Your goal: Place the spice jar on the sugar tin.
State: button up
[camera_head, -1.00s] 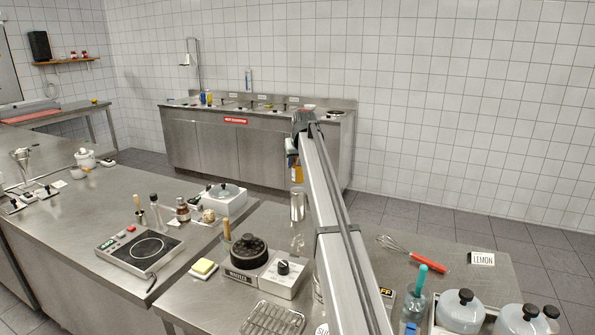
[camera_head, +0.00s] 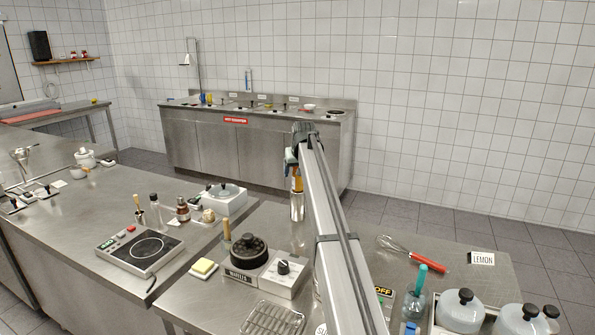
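My gripper (camera_head: 293,166) is in the middle of the view, at the far end of my arm, pointing down. A small orange jar (camera_head: 297,184), which looks like the spice jar, is upright between its fingers; the fingers are small and partly hidden. Directly below the jar is a shiny metal cylindrical tin (camera_head: 297,208), seemingly the sugar tin, standing on the near counter. No label is readable on it. The jar's bottom meets the tin's top in the picture; I cannot tell whether they touch.
Left of the tin are a hotplate with a black pot (camera_head: 248,250) and a sponge (camera_head: 204,267). A wire rack (camera_head: 272,318) lies in front. To the right are a whisk (camera_head: 412,254), a LEMON card (camera_head: 482,258) and lidded pots (camera_head: 460,310). My arm hides part of the counter.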

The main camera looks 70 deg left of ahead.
jog(key=shift+r, duration=0.25)
jog(key=v, duration=1.1)
jog(key=shift+d+r, duration=0.3)
